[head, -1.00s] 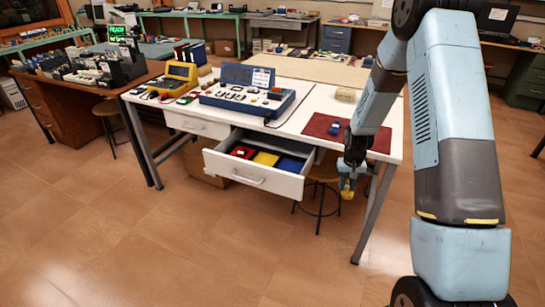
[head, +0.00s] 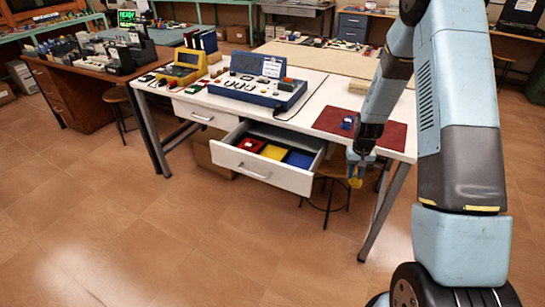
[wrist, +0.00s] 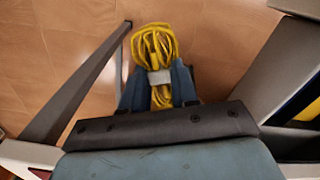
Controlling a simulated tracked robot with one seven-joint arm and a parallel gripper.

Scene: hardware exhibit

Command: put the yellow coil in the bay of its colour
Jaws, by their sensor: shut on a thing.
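My gripper (head: 357,166) is shut on the yellow coil (head: 355,183), which hangs below it in front of the table's right part. In the wrist view the coil (wrist: 154,42) is a bundle of yellow loops with a pale band, held between my two blue-grey fingers (wrist: 158,85). The open drawer (head: 262,172) is left of my gripper and holds a red bay (head: 249,145), a yellow bay (head: 273,152) and a blue bay (head: 299,159). The coil is apart from the drawer, over the floor. Part of the drawer, with a yellow strip (wrist: 309,97), shows at the wrist view's right edge.
The white table (head: 310,112) carries a blue case (head: 258,92), a yellow device (head: 184,67) and a dark red mat (head: 395,134) with a small blue object (head: 347,122). A stool (head: 325,198) and table leg (head: 381,215) stand near my gripper. Floor in front is clear.

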